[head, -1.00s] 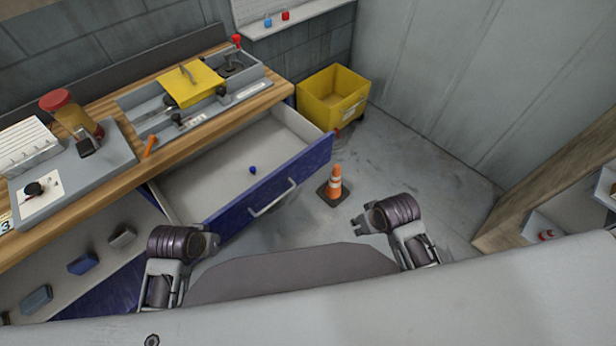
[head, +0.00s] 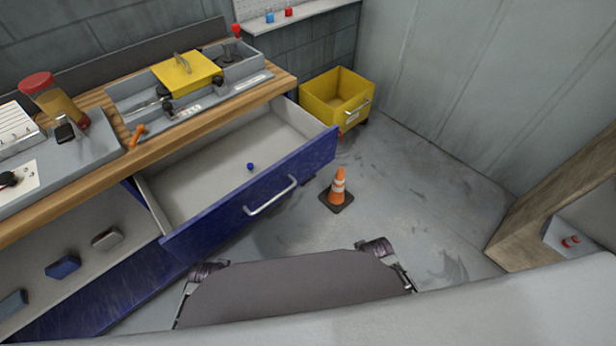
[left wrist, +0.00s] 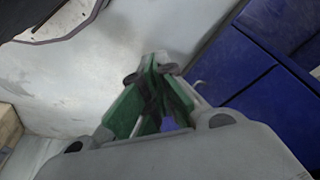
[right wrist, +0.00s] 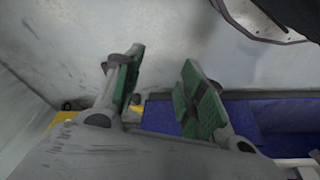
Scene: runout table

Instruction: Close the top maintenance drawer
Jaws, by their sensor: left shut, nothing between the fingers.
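The top drawer (head: 222,213) hangs open under the wooden bench in the head view. Its front is blue, with a silver bar handle (head: 271,196), and a small blue item (head: 250,167) lies on its pale floor. My left gripper (left wrist: 152,66) is shut and empty in the left wrist view, with blue panels (left wrist: 232,62) to its right. My right gripper (right wrist: 163,60) is open and empty in the right wrist view, with a blue surface (right wrist: 200,113) behind it. Both grippers are apart from the drawer. In the head view my arms show only at the lower edge, and the fingertips cannot be made out.
An orange cone (head: 338,188) stands on the floor just right of the drawer. A yellow bin (head: 335,97) sits behind it by the wall. The workbench (head: 110,165) carries a tray with a yellow cover (head: 187,73). Below, an open shelf holds several small blocks. Floor right of the cone is clear.

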